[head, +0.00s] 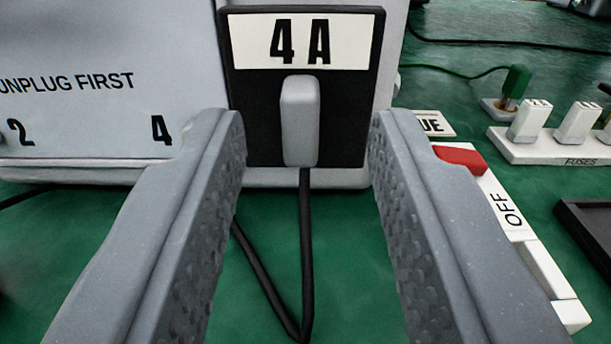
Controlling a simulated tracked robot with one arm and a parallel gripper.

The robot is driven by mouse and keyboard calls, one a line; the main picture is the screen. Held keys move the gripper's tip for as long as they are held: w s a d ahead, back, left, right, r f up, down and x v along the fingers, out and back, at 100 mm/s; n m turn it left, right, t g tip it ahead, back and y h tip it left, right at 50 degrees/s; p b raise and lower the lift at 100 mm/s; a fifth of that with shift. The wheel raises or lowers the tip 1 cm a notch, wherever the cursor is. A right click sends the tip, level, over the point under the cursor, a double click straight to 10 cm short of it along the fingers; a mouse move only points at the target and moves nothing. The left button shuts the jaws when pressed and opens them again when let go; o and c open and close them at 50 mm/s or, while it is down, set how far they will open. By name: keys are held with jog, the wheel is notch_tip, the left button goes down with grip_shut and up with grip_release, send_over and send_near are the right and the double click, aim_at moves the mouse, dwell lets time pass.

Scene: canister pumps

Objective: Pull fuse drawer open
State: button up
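The fuse drawer (258,118) is a black upright panel on the front of a light grey housing (85,75). It carries a white "4 A" label (247,41) and a grey upright handle (300,122) standing out from its middle. My gripper (308,135) is open, with one finger to the left of the handle and one to the right. Neither finger appears to touch the handle. I cannot tell from this view whether the fingertips reach as far as the handle.
A black cable (305,240) runs below the drawer over the green surface (265,215). At right lie a white switch strip marked "OFF" (508,208) with a red rocker (460,158), a white "FUSES" rack (545,153), a green plug (516,82) and a dark tray (590,208).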

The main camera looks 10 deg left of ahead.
jog(key=s+d+b, duration=0.1)
jog(key=s+b, duration=0.2)
jog(key=s, duration=0.7)
jog(key=shift+d+f, duration=0.15)
jog(key=shift+d, duration=0.2)
jog(key=shift+f+b, duration=0.1)
jog(key=shift+b, duration=0.55)
jog(key=b, duration=0.4)
jog(key=shift+s+d, duration=0.1)
jog(key=shift+s, duration=0.1)
jog(key=b, duration=0.4)
jog(key=shift+s, duration=0.4)
jog(key=s+b, duration=0.1)
jog(key=b, duration=0.2)
jog(key=shift+s+b, duration=0.1)
jog(key=shift+b, duration=0.3)
jog(key=shift+s+r, duration=0.15)
jog(key=shift+r, duration=0.05)
jog(key=shift+d, duration=0.1)
